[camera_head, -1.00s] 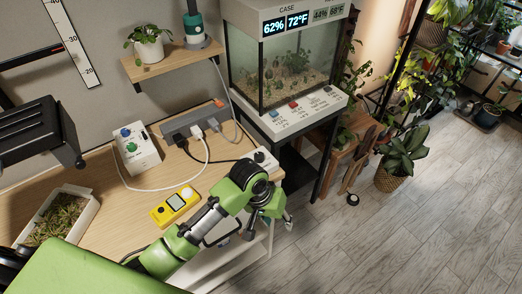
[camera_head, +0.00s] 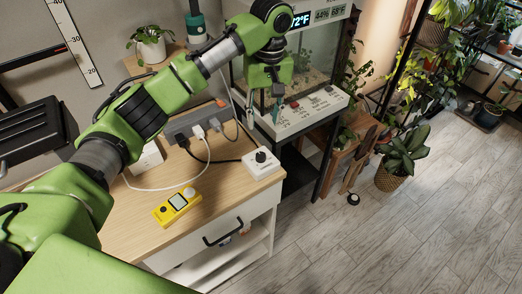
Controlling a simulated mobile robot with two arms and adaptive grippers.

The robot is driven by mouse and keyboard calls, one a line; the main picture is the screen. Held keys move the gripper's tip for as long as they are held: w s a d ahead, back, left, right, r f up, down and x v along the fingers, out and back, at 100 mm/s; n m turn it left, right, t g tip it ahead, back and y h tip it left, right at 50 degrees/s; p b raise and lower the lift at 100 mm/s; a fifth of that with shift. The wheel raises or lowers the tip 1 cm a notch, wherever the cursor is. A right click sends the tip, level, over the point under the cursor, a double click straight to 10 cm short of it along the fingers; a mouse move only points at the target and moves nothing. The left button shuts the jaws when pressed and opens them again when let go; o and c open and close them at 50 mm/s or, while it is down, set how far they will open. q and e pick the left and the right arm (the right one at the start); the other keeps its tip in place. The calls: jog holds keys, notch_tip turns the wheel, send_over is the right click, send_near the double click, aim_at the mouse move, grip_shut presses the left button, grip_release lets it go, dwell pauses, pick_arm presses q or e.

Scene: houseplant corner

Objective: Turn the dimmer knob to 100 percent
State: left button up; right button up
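A white dimmer box with a round black knob (camera_head: 261,157) sits at the right corner of the wooden table (camera_head: 222,193). A dark cable runs from it to the power strip. The knob's scale is too small to read. My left gripper (camera_head: 264,106) hangs above and beyond the box, in front of the terrarium's control panel (camera_head: 310,108). Its fingers point down, spread apart with nothing visible between them, away from the knob. My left arm crosses the picture from the lower left. My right gripper is not in view.
A yellow handheld meter (camera_head: 176,207) lies on the table. A grey power strip (camera_head: 188,130) with plugs stands behind it. A white box (camera_head: 148,158) is mostly hidden by my arm. The glass terrarium (camera_head: 318,55) stands at the back. Table space around the dimmer's front is clear.

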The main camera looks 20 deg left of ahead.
aim_at(261, 154)
pick_arm(q)
jog(key=f, duration=0.4)
jog(key=f+p, duration=0.1)
jog(key=f, duration=0.8)
jog(key=shift+s+a+f, duration=0.2)
jog(key=shift+a+f, duration=0.1)
jog(key=shift+a, duration=0.05)
jog(key=shift+p, duration=0.3)
grip_shut()
